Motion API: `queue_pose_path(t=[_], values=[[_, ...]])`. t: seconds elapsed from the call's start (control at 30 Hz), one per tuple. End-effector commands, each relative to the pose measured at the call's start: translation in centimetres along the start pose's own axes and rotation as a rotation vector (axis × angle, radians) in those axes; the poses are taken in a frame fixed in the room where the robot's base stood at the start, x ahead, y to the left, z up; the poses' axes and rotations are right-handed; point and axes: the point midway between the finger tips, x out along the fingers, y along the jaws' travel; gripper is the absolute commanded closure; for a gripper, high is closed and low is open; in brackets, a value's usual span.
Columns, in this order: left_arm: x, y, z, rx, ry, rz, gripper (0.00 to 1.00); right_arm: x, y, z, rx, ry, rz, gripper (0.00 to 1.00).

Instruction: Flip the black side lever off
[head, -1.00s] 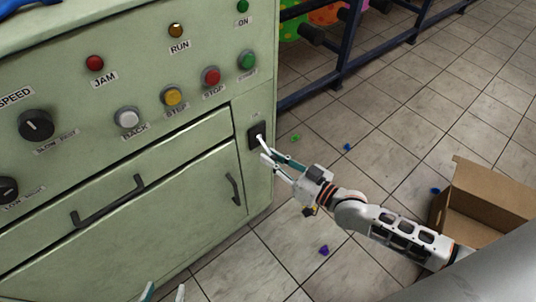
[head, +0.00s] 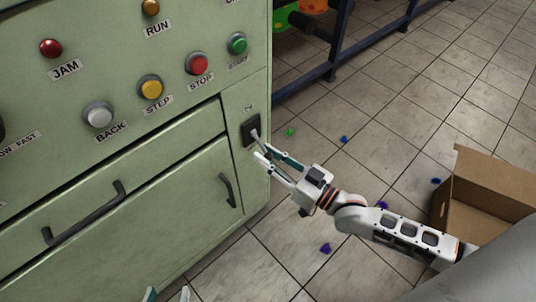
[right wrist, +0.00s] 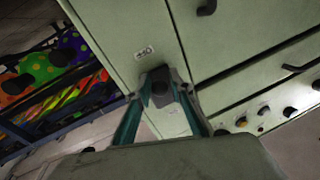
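The side lever sits on a black switch plate (head: 251,131) at the right end of the green machine's front. A short pale lever (head: 255,136) sticks out of it, pointing downward. My right gripper (head: 266,156) is just below and in front of the lever, its fingers apart. In the right wrist view the dark switch (right wrist: 161,88) shows between the spread fingertips; whether they touch it cannot be told. My left gripper (head: 167,295) shows only as two separated fingertips at the bottom edge, well away from the lever.
The green machine (head: 150,225) carries labelled buttons, including a red STOP button (head: 198,64), and drawer and door handles (head: 227,190). An open cardboard box (head: 480,195) stands on the tiled floor at right. Small coloured pieces lie on the floor. A dark blue rail (head: 335,60) runs behind.

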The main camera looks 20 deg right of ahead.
Motion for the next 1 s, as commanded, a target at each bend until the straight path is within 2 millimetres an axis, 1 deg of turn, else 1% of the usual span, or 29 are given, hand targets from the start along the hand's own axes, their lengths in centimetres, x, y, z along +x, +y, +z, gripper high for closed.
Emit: queue_pose_path(t=[0.33, 0.47, 0.57, 0.8, 0.9, 1.0], values=[[0.1, 0.0, 0.1, -0.002, -0.001, 0.0, 0.6, 0.0, 0.0, -0.1, 0.001, 0.002, 0.001, 0.67], [0.1, 0.0, 0.1, -0.002, -0.001, 0.001, 0.6, -0.7, 0.0, 0.0, 0.001, 0.001, 0.001, 0.67], [0.0, 0.0, 0.1, -0.002, -0.001, 0.0, 0.6, -2.1, 0.1, 0.1, 0.0, -0.002, 0.001, 0.67], [0.0, 0.0, 0.1, -0.001, -0.001, 0.0, 0.6, -7.0, 0.0, 0.1, 0.002, -0.003, 0.001, 0.67], [0.0, 0.0, 0.1, -0.001, -0.001, 0.0, 0.6, -8.9, 0.0, 0.1, 0.001, -0.002, 0.001, 0.67], [0.0, 0.0, 0.1, -0.001, -0.001, 0.0, 0.6, -10.3, 0.0, 0.0, 0.001, -0.001, 0.0, 0.67]])
